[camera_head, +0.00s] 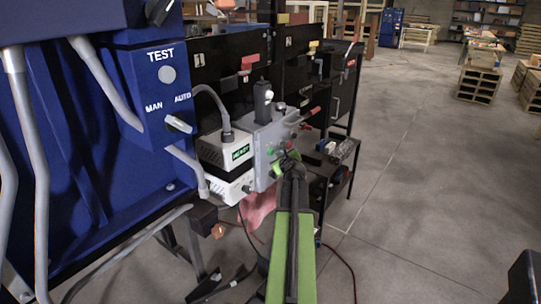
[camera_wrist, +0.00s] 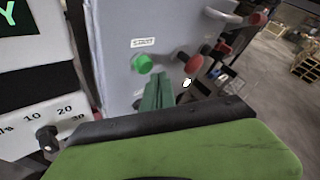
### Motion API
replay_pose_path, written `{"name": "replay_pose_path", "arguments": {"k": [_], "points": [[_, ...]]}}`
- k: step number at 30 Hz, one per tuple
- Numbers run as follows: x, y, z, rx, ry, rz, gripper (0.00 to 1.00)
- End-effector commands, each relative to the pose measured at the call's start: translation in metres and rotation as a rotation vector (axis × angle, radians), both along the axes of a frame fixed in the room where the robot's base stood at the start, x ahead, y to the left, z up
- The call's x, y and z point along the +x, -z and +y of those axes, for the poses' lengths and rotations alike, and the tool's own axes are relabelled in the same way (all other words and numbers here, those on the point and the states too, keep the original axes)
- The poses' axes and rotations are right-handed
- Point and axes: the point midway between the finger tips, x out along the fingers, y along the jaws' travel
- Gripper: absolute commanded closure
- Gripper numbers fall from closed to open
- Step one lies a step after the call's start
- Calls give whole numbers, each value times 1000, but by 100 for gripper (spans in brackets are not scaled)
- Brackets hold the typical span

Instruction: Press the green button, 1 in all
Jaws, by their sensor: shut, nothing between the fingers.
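The green button (camera_wrist: 142,63) sticks out from the face of a grey control box (camera_wrist: 112,30) in the wrist view. A red button (camera_wrist: 193,64) sits to its right on the same box. My gripper (camera_wrist: 158,84) is shut and empty, its green fingertips just below and right of the green button. I cannot tell whether they touch it. In the head view my green arm reaches up to the grey box (camera_head: 262,150), and my gripper (camera_head: 289,157) is in front of its face. The green button cannot be made out clearly there.
Left of the box stands a white unit with a green-lit display (camera_head: 241,152). Red-tipped levers (camera_wrist: 258,19) project on the box's right. A blue cabinet (camera_head: 150,90) stands at left, and a black cart (camera_head: 335,185) is right of the box. Open floor lies to the right.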

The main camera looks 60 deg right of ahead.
Motion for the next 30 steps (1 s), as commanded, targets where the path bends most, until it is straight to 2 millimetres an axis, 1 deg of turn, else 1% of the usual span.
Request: {"name": "replay_pose_path", "arguments": {"k": [9,30], "points": [[8,0,-1,-1,1,0,100],[12,0,-1,0,0,0,100]]}}
